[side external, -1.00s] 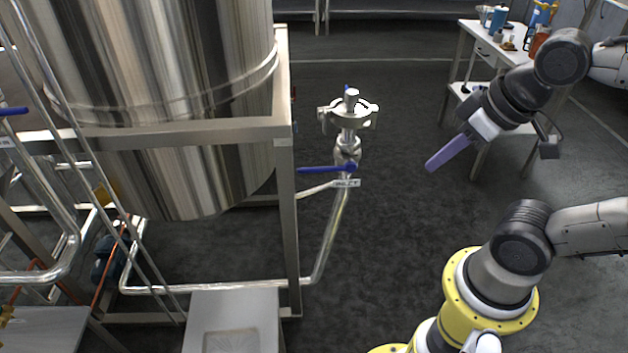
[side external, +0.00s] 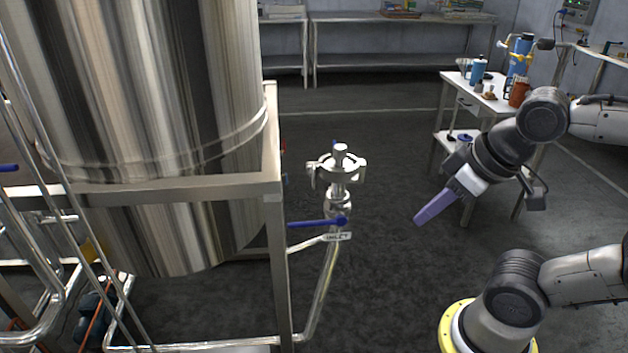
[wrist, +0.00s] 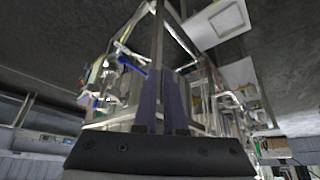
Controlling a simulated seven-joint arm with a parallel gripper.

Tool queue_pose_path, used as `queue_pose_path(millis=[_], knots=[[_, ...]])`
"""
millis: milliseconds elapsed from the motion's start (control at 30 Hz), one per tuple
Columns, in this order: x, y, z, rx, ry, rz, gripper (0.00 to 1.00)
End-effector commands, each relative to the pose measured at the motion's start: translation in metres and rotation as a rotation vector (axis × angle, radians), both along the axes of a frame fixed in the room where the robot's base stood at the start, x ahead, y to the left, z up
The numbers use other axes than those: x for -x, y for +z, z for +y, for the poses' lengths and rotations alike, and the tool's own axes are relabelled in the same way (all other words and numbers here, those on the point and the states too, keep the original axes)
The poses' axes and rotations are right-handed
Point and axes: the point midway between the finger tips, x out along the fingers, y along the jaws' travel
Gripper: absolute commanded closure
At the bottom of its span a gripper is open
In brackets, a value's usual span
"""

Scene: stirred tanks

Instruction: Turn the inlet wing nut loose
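The inlet pipe's silver clamp (side external: 338,170) sits on top of the upright inlet line, right of the tank frame. A small metal piece sticks out at the clamp's left side and looks like the wing nut (side external: 312,176), but it is too small to be sure. Below it are a blue valve handle (side external: 316,223) and the INLET tag (side external: 338,237). My gripper (side external: 420,219) has purple fingers and is right of and lower than the clamp in the picture, apart from it. In the wrist view my gripper (wrist: 161,78) shows two fingers with a narrow empty gap.
The steel tank (side external: 150,110) and its frame post (side external: 277,250) stand left of the inlet. A white table (side external: 465,97) with bottles stands behind my arm. Shelves (side external: 400,18) line the back wall. The floor between gripper and clamp is clear.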

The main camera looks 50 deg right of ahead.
Motion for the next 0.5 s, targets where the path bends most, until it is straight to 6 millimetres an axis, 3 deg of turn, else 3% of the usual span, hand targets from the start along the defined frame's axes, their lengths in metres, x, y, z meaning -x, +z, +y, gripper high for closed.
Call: queue_pose_path(millis=[167,500], knots=[[-0.023,0.015,0.005,-0.030,-0.007,-0.125,0.79],[-0.133,0.101,0.018,-0.300,-0.180,-0.648,0.79]])
